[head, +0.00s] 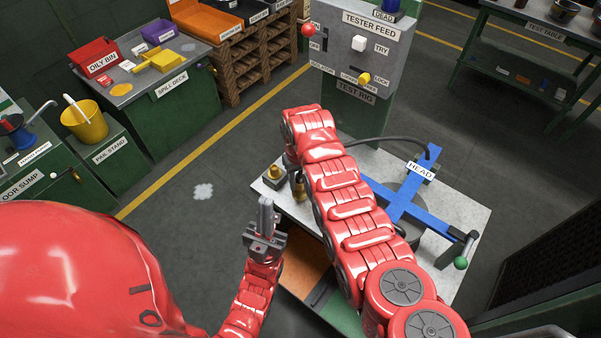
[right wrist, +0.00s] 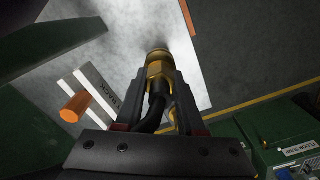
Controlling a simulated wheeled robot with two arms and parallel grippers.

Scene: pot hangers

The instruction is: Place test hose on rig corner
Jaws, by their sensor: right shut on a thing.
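The test hose (right wrist: 157,98) is black with a brass end fitting (right wrist: 158,68) in the right wrist view. My right gripper (right wrist: 160,78) is shut on this end, with the rig's pale top (right wrist: 120,35) beyond it. Whether the fitting touches the top cannot be told. In the head view my right arm hides that gripper, and the dark hose (head: 390,139) arches to the blue head (head: 412,200). A brass fitting (head: 273,174) stands near the left corner of the rig top (head: 465,205); another brass piece (head: 298,187) shows beside my arm. My left gripper (head: 266,210) is shut and empty, left of the rig.
The tester feed panel (head: 350,45) stands behind the rig top. A green-knobbed lever (head: 460,262) sticks out at the right. The spill deck (head: 165,75), pail stand (head: 110,155) and floor sump (head: 45,190) line the left.

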